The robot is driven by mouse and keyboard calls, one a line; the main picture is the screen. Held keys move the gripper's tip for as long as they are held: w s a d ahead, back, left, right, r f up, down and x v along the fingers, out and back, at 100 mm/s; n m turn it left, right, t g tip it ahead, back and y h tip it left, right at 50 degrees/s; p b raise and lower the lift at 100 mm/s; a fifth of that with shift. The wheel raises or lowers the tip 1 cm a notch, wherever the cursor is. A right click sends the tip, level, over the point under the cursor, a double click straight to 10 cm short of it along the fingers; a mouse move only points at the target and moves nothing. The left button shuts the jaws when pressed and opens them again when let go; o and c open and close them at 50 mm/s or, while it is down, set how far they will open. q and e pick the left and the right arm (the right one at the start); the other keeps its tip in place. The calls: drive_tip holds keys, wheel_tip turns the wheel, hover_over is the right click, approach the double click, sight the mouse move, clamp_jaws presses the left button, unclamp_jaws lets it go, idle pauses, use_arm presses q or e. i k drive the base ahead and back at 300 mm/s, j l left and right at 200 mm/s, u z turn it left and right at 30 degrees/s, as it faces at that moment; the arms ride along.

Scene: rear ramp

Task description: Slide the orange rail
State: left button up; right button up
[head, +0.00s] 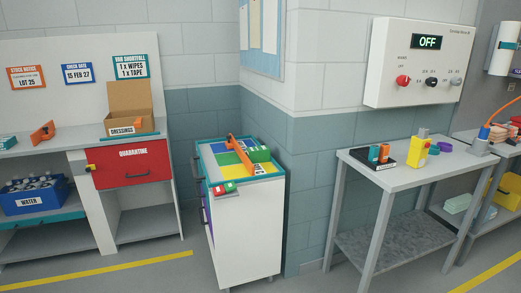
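The orange rail (240,155) lies across the top of a white cabinet (252,222) in the middle of the head view. It runs from the back edge of the top toward the front right, over a board of coloured squares (229,159). Whether the rail is fixed to the top, I cannot tell. Neither of my grippers is in view.
A workbench with a red quarantine drawer (133,170) and an open carton (128,111) stands on the left. A metal table (412,176) holding a black tray and a yellow item (418,153) stands on the right. Floor in front of the cabinet is clear.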

sight(232, 143)
drive_tip(key=i, duration=1.05)
drive_tip(key=i+j+z, duration=0.1)
drive_tip(key=i, duration=1)
